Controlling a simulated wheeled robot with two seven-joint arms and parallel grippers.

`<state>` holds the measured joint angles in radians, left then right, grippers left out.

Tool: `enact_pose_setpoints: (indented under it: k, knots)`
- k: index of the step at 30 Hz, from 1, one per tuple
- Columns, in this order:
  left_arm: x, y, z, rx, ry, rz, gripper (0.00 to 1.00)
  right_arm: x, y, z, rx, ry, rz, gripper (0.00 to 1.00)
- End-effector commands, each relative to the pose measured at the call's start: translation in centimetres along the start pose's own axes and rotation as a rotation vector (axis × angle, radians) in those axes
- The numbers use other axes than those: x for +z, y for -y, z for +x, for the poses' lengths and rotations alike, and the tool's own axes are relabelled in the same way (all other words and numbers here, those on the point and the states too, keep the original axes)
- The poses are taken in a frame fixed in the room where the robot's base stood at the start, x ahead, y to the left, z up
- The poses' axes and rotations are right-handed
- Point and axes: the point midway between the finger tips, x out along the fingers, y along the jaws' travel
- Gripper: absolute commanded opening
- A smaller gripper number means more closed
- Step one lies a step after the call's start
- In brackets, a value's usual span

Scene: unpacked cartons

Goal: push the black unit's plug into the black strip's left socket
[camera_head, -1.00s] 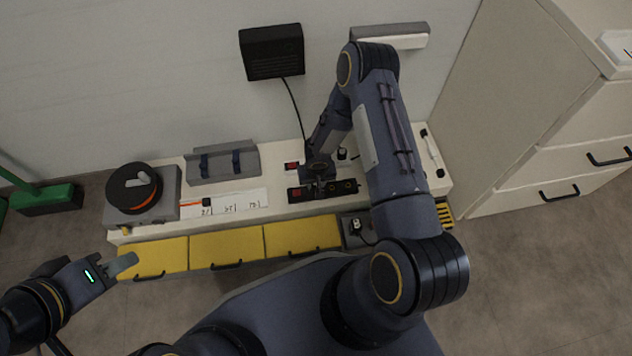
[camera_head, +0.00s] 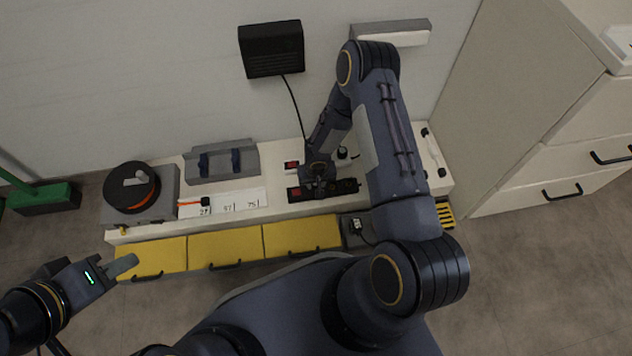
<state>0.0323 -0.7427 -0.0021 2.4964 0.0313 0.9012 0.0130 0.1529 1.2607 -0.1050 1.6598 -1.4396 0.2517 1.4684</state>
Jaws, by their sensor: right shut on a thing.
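The black unit (camera_head: 272,50) is mounted on the wall, and its black cord (camera_head: 294,108) hangs down to my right gripper. The black strip (camera_head: 347,186) lies on the white bench top, with a red switch at its left end. My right gripper (camera_head: 320,188) points down over the left part of the strip and is shut on the plug, which the gripper mostly hides. The left socket is hidden under the gripper, so I cannot tell whether the plug is in it. My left gripper (camera_head: 122,266) is at the lower left, away from the strip; its jaw gap is not clear.
A second strip with a red switch (camera_head: 292,165) lies behind, with a black plug (camera_head: 342,153) near it. Yellow drawers (camera_head: 217,249) line the front.

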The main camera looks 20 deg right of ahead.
Motion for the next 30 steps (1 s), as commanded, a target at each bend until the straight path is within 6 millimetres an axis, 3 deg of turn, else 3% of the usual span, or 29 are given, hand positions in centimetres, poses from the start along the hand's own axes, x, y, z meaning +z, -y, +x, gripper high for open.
enact_pose_setpoints:
  k: [30]
  knots:
    - [0.46, 0.42, 0.92, 0.000, 0.000, 0.000, 0.36, 0.00, -0.01, 0.09, 0.000, 0.000, 0.000, 0.00]
